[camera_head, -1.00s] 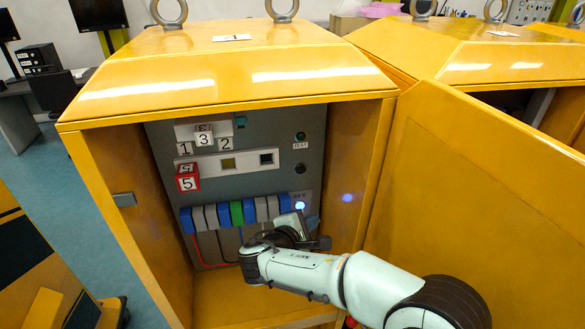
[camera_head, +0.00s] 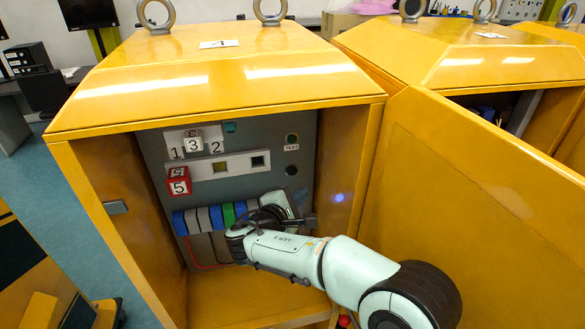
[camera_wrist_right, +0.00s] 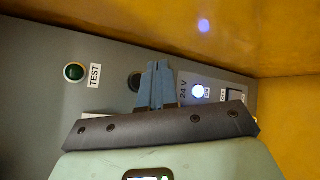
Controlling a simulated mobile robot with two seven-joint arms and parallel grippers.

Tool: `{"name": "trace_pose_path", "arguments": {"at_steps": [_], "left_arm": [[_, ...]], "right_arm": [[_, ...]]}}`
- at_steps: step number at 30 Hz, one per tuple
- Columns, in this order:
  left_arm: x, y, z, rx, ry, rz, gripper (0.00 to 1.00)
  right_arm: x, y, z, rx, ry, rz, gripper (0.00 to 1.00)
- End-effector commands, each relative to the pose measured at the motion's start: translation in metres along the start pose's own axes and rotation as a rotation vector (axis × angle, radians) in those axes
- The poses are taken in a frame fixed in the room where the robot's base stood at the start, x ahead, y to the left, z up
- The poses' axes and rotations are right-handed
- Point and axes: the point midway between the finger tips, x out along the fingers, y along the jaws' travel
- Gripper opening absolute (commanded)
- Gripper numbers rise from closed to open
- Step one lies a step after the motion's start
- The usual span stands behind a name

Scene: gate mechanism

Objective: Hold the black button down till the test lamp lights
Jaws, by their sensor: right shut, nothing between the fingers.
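The test lamp (camera_head: 292,139) is a dark green dome on the grey panel and looks unlit. In the right wrist view, the lamp (camera_wrist_right: 74,72) sits beside its TEST label. The black button (camera_head: 291,172) is below the lamp in the head view. In the right wrist view, the button (camera_wrist_right: 134,82) is partly covered by my right gripper (camera_wrist_right: 158,66). Its blue-grey fingers are shut and empty. In the head view, my right gripper (camera_head: 300,196) is just below the button. I cannot tell whether the fingertips touch the button or panel. My left gripper is out of view.
The yellow cabinet (camera_head: 108,190) surrounds the panel, with an open door (camera_head: 470,190) at right. A lit 24 V lamp (camera_wrist_right: 198,91) is close to the fingers.

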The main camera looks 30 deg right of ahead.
Motion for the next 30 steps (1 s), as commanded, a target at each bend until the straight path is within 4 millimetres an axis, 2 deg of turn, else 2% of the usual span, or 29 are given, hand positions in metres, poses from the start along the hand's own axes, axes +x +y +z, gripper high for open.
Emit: {"name": "trace_pose_path", "arguments": {"at_steps": [3,10,18,30], "left_arm": [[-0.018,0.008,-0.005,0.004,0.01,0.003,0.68],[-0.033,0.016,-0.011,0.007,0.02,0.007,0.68],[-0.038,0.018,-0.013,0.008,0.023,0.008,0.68],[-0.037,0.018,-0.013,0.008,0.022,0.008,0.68]], "right_arm": [[0.012,0.014,-0.007,0.001,-0.002,0.001,0.0],[0.032,0.026,-0.021,0.001,-0.003,0.0,0.0],[0.039,0.03,-0.028,0.001,0.0,0.0,0.0],[0.039,0.029,-0.028,0.001,0.0,0.0,0.0]]}}
